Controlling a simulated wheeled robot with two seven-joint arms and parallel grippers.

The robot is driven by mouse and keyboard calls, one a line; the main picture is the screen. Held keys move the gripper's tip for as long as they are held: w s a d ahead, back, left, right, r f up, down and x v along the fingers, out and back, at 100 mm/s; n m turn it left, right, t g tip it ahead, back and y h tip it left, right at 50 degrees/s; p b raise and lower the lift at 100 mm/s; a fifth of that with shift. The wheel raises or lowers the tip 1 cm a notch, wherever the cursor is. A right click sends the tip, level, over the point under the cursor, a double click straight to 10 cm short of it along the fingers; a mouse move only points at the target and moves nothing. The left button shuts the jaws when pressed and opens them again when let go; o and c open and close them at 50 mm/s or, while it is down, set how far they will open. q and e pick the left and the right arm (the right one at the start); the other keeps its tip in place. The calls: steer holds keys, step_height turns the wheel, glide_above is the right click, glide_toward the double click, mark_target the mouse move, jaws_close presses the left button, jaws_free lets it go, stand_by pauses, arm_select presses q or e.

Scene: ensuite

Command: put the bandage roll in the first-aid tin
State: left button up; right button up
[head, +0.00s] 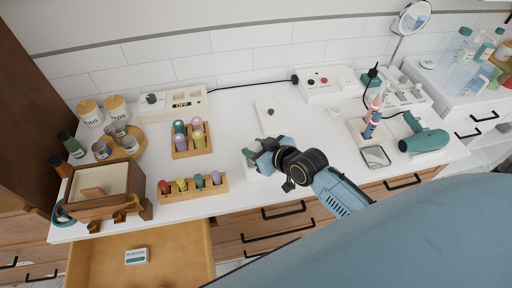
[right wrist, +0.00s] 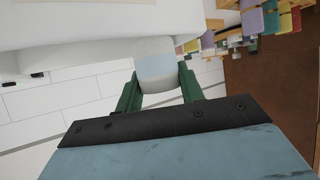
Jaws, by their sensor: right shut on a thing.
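My right gripper (head: 256,157) is over the middle of the white counter, low near its front half. In the right wrist view its two green fingers (right wrist: 160,92) are shut on a pale roll, the bandage roll (right wrist: 157,66), white with a light blue-grey band. In the head view the gripper mostly hides the roll. A white, low, rounded-edged thing (head: 264,173) shows just below the gripper; it may be the first-aid tin, but the arm covers much of it. I cannot tell whether the roll touches it. My left gripper is not in view.
Wooden racks of coloured bottles (head: 194,184) stand left of the gripper. A white tray (head: 281,117) lies behind it. A mirror tile (head: 375,157) and hairdryer (head: 425,141) are at right. An open drawer (head: 180,260) with a plasters box (head: 136,256) juts out at front left.

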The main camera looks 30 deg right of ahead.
steer(key=shift+f, duration=0.5)
steer(key=o, duration=1)
steer(key=shift+c, duration=0.2)
steer(key=shift+r, duration=0.15)
steer(key=v, duration=1.2)
steer(key=shift+r+p, duration=0.35)
